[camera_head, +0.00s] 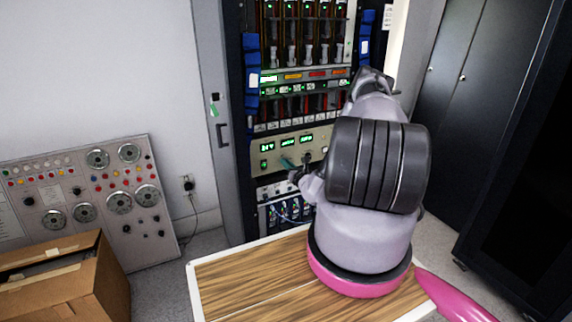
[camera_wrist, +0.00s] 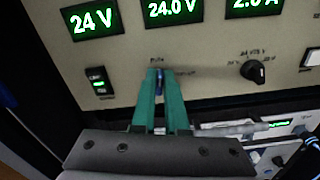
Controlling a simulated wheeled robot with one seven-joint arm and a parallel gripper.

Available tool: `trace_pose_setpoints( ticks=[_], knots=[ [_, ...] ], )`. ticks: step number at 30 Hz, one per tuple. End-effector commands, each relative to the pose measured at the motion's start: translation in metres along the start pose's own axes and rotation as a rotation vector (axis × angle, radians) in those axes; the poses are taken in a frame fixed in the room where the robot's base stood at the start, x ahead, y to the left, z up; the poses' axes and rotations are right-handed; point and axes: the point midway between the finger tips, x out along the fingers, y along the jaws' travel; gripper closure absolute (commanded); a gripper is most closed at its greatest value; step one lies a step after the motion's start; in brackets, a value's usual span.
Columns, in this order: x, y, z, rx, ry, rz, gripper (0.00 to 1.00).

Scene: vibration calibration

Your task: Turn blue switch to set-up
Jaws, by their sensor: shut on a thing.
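In the wrist view, the blue switch (camera_wrist: 160,80) is a small narrow knob on the beige panel, below the middle green display. The green fingertips of my gripper (camera_wrist: 159,84) are on either side of it and shut on it. The label above it and the one to its right are too blurred to read surely. In the head view, my gripper (camera_head: 290,163) reaches the beige panel (camera_head: 268,146) of the rack, and the switch is too small to make out there.
A black knob (camera_wrist: 255,71) sits right of my fingers and a lit rocker switch (camera_wrist: 99,81) left. A wooden table (camera_head: 245,281) stands before the rack. A cardboard box (camera_head: 95,280) and a control console (camera_head: 85,200) are at left, dark cabinets (camera_head: 470,95) at right.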

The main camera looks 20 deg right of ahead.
Motion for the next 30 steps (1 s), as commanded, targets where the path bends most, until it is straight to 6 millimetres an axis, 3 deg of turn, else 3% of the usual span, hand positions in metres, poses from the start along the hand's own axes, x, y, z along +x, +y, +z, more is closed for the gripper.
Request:
trace_pose_setpoints(
  ticks=[30],
  knots=[
    [-0.0012,-0.0061,-0.0044,0.96,0.002,-0.002,1.0]
  ],
)
